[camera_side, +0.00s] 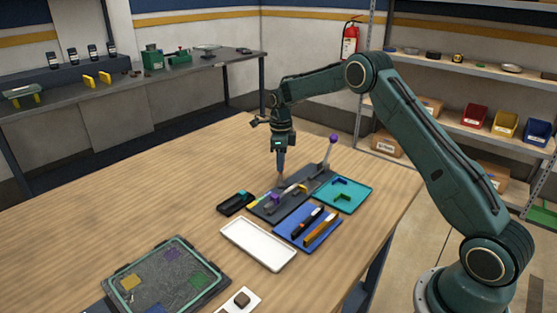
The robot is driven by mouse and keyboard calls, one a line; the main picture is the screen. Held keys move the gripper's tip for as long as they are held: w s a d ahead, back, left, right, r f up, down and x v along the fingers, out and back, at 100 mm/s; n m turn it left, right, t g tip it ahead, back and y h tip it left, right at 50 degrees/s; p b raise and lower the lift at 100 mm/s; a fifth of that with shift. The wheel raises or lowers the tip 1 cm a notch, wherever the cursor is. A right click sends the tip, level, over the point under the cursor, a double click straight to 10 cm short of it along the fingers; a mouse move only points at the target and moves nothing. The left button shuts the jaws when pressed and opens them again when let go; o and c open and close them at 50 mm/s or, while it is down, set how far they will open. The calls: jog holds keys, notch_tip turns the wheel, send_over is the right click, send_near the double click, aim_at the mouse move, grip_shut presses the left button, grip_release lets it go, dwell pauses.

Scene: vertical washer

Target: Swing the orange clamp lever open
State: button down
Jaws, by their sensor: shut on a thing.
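A dark grey fixture plate (285,205) lies on the wooden table. My gripper (280,179) points straight down over the back left part of the plate. Its jaws are shut on the orange clamp lever, low over the plate. The fingertips and the grip are too small to see in detail, and I cannot tell the lever's exact angle.
A teal tray (362,196) and a blue tray (284,234) with a black and an orange bar stand right and in front. A white tray (258,243), a black block (236,203) and a dark board (165,280) lie nearer. The table's back left is clear.

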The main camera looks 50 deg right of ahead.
jog(key=shift+d, duration=0.1)
jog(key=c, duration=1.2)
grip_release()
jog(key=shift+r, duration=0.15)
notch_tip(320, 180, up, 14)
jog(key=shift+f, duration=0.2)
jog(key=shift+r, duration=0.1)
